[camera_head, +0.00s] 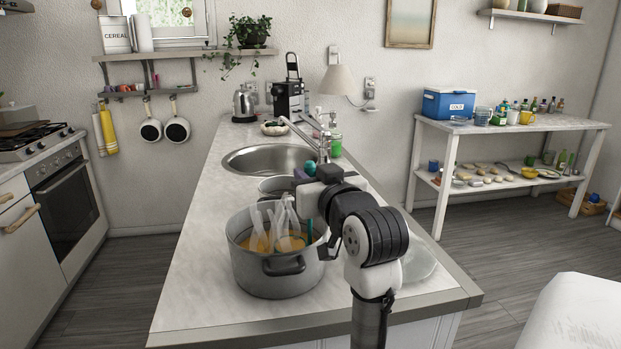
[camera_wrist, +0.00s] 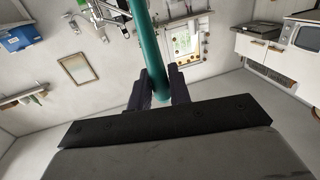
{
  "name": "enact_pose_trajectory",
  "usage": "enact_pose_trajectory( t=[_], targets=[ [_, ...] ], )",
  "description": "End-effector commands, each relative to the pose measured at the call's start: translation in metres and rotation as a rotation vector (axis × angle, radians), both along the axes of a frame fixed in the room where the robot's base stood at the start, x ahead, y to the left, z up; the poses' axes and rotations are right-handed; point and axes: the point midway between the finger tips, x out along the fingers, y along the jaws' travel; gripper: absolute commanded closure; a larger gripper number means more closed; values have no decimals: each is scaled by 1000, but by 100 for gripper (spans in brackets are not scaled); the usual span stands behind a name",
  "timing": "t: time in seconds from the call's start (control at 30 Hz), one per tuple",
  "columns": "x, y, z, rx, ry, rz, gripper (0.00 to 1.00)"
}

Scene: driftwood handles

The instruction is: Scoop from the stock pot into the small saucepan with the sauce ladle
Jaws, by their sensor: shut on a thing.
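The stock pot (camera_head: 278,280) is a large grey metal pot near the front of the counter, with orange-yellow contents and several pale translucent pieces standing up in it. The small saucepan (camera_head: 268,186) seems to be the metal vessel just behind it, partly hidden by the pot and my gripper. My gripper (camera_wrist: 161,92) is shut on the teal handle of the sauce ladle (camera_wrist: 142,40). In the head view, my gripper (camera_head: 306,177) is above the pot's back right rim. A teal piece (camera_head: 309,231) shows low at the pot's right side; the ladle's bowl is hidden.
A sink (camera_head: 268,158) with a tall faucet lies behind the pots. A kettle (camera_head: 244,102) and coffee machine (camera_head: 290,97) stand at the far end. My arm covers the counter's right side, where a pale round dish (camera_head: 421,262) partly shows. The counter's front left is clear.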

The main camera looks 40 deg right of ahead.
Motion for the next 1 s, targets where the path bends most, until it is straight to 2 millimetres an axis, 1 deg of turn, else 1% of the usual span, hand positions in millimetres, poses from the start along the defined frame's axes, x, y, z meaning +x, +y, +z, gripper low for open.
enact_pose_trajectory(
  t=[0.03, 1.0],
  targets=[
    [0, 0, 8, 0, -1, 0, 100],
    [0, 0, 75, 0, -1, 0, 100]
  ],
)
